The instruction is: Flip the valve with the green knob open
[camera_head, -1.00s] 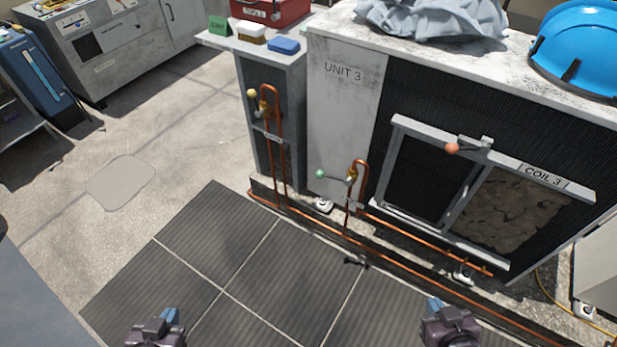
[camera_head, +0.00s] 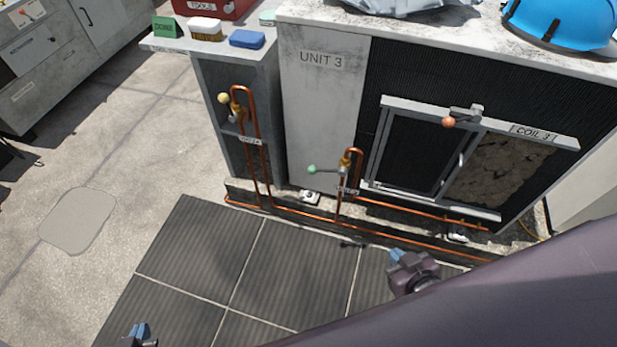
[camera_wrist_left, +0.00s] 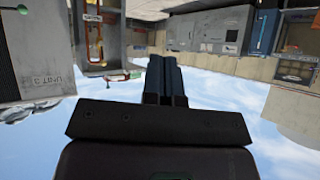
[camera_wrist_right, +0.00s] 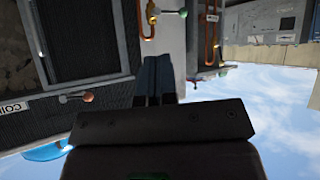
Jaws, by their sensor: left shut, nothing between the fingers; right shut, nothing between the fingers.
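The valve with the green knob (camera_head: 312,169) sits on a copper pipe loop low on the front of Unit 3. Its lever points left from a brass body (camera_head: 345,161), roughly level. The green knob also shows in the right wrist view (camera_wrist_right: 183,13) and at the top left of the left wrist view (camera_wrist_left: 23,9). My right gripper (camera_head: 396,255) is shut and empty, below and right of the valve, apart from it. My left gripper (camera_head: 141,330) is shut and empty at the bottom left, far from the valve.
A yellow-knobbed valve (camera_head: 224,98) stands on another copper loop to the left. An orange-knobbed lever (camera_head: 448,122) sits on the coil frame. Copper pipes (camera_head: 400,238) run low along the unit. The dark floor mat (camera_head: 290,262) before it is clear.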

